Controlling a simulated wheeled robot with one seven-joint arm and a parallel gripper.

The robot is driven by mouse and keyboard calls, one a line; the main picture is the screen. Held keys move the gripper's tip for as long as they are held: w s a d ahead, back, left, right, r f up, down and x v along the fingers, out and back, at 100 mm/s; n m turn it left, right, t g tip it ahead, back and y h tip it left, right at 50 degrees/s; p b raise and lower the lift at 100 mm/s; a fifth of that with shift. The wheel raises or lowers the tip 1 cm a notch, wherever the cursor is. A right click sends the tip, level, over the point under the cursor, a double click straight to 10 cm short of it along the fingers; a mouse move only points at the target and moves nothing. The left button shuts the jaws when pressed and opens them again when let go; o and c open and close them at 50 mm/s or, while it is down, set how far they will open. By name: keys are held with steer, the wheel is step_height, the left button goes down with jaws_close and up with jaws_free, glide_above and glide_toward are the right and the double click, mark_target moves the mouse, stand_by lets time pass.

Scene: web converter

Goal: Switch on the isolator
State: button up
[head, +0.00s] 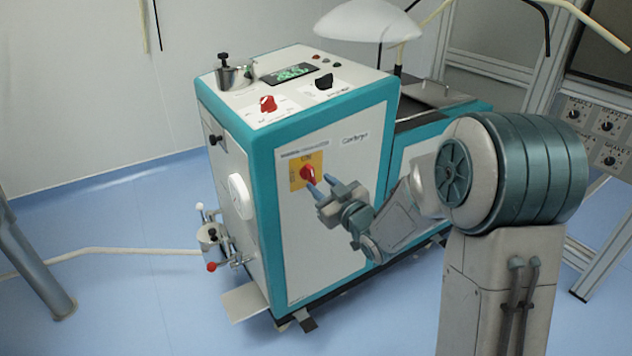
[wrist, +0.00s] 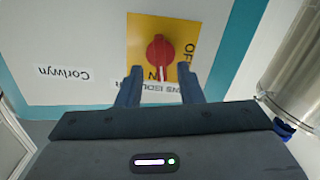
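The isolator is a red rotary knob (head: 308,174) on a yellow plate (head: 297,184), set high on the teal-edged front panel of the machine. In the wrist view the knob (wrist: 160,50) shows upside down, with a white mark at its lower end in the picture. My gripper (head: 321,184) is in front of the panel, just right of and below the knob in the head view. In the wrist view its two fingers (wrist: 160,71) are apart, one on each side of the knob's lower end. Nothing is held. I cannot tell whether a fingertip touches the knob.
The machine's top carries another red knob (head: 268,104), a black knob (head: 324,81) and a green display (head: 294,72). A white gauge (head: 241,196) and a red-tipped valve (head: 211,267) stick out on its left side. A control cabinet (head: 600,125) stands at right. The blue floor at left is mostly clear.

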mark_target(314, 177)
steer(key=shift+x, duration=1.9)
jaws_close()
steer(key=shift+m, duration=1.3)
jaws_free()
steer(key=shift+s, duration=0.1)
